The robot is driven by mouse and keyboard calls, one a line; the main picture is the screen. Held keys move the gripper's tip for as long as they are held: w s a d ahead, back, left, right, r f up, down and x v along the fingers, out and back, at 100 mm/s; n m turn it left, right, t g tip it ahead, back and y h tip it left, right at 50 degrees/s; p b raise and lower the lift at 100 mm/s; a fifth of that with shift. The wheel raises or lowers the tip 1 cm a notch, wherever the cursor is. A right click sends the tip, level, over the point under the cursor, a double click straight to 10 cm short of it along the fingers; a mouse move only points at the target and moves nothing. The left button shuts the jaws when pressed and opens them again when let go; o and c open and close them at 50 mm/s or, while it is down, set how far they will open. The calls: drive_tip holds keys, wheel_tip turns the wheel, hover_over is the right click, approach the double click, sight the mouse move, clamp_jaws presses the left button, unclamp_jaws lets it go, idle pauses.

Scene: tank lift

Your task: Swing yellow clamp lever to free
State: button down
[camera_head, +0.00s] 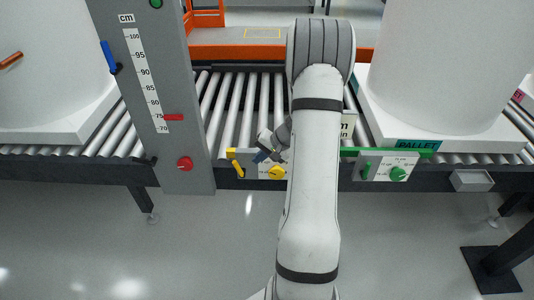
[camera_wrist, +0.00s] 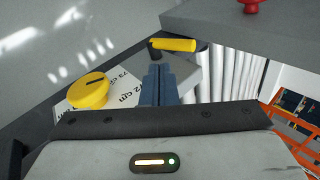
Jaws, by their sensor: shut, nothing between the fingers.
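The yellow clamp lever (camera_head: 235,163) is at the left end of a small panel on the front rail of the conveyor. In the wrist view the yellow lever (camera_wrist: 173,45) lies sideways from a dark pivot, just beyond my fingertips. My gripper (camera_head: 260,157) is close to the right of the lever. In the wrist view its blue fingers (camera_wrist: 158,72) are shut together with nothing between them. A gap seems to remain between fingertips and lever, but I cannot tell its size. My arm hides part of the panel's right side.
A yellow knob (camera_wrist: 88,93) sits on the same panel, near my fingers. A grey post (camera_head: 186,100) with a cm scale and red knob (camera_head: 185,163) stands left. A green lever (camera_head: 366,171) and green knob (camera_head: 398,174) are to the right. White tanks stand on both sides.

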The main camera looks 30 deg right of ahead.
sight(239, 167)
drive_tip(key=w+a+f, duration=0.2)
drive_tip(key=shift+w+a+f+b, duration=0.3)
drive_tip(key=shift+w+a+f, duration=0.15)
drive_tip(key=shift+w+a, duration=0.3)
drive_tip(key=shift+w, duration=0.05)
